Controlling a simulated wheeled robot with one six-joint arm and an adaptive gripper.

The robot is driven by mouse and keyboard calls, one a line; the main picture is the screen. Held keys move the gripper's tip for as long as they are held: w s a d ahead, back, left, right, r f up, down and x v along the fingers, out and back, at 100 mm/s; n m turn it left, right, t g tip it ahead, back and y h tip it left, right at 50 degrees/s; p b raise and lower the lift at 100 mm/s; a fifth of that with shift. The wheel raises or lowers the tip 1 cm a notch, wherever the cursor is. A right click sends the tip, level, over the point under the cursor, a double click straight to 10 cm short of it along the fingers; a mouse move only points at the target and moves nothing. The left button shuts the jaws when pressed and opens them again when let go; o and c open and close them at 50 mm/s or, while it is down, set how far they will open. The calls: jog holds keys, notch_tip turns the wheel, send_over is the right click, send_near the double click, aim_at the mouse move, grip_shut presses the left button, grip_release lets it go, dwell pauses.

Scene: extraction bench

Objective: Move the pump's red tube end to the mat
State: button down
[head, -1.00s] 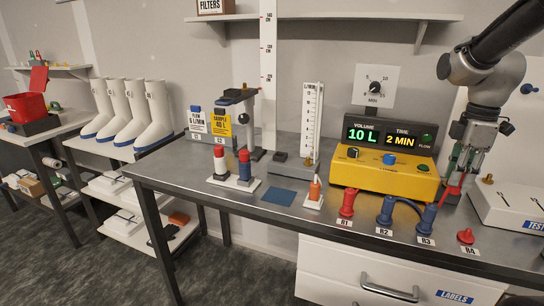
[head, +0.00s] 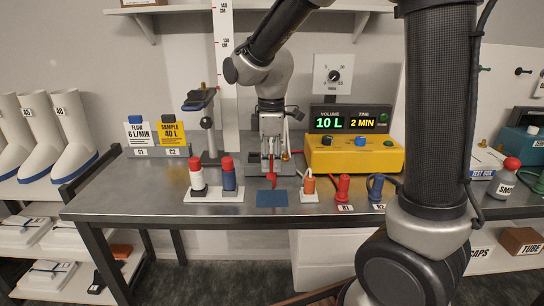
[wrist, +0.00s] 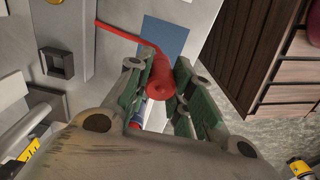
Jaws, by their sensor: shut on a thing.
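My gripper (head: 271,160) is shut on the red tube end (head: 271,179), which hangs below the fingers just behind the blue mat (head: 272,199). The mat lies flat and bare near the bench's front edge. In the wrist view, the red tube end (wrist: 161,85) sits between the green-padded fingers (wrist: 158,95), with part of the mat (wrist: 165,36) beyond it. The red tube trails off to the upper left there. I cannot tell whether the tube end touches the bench. The yellow pump (head: 355,157) with lit displays stands to the right.
Left of the mat, a white stand (head: 213,195) holds two red-topped pieces. Right of it is a small orange bottle (head: 309,186), then red plug R1 (head: 343,187) and blue plug R2 (head: 376,187). Signs C1 and C2 (head: 172,134) stand at back left.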

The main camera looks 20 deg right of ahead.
jog(key=shift+d+f, duration=0.1)
jog(key=shift+f, duration=3.1)
jog(key=shift+f, duration=0.35)
jog(key=c, duration=1.2)
grip_release()
notch_tip(320, 180, up, 12)
jog(key=shift+f+m, duration=0.1)
jog(key=shift+m, duration=0.7)
jog(key=s+d+r+m+t, duration=0.1)
jog(key=s+d+m, duration=0.3)
jog(key=s+d, duration=0.1)
jog(key=s+d+r+m+t, duration=0.2)
jog(key=s+d+m, duration=0.2)
jog(key=s, duration=0.3)
jog(key=s+d+r+m+t, duration=0.1)
jog(key=s+d+m, duration=0.3)
jog(key=s, duration=0.3)
jog(key=shift+d+r+m, duration=0.2)
jog(key=shift+d, duration=0.25)
jog(key=shift+d+r+m, duration=0.2)
jog(key=shift+d, duration=0.25)
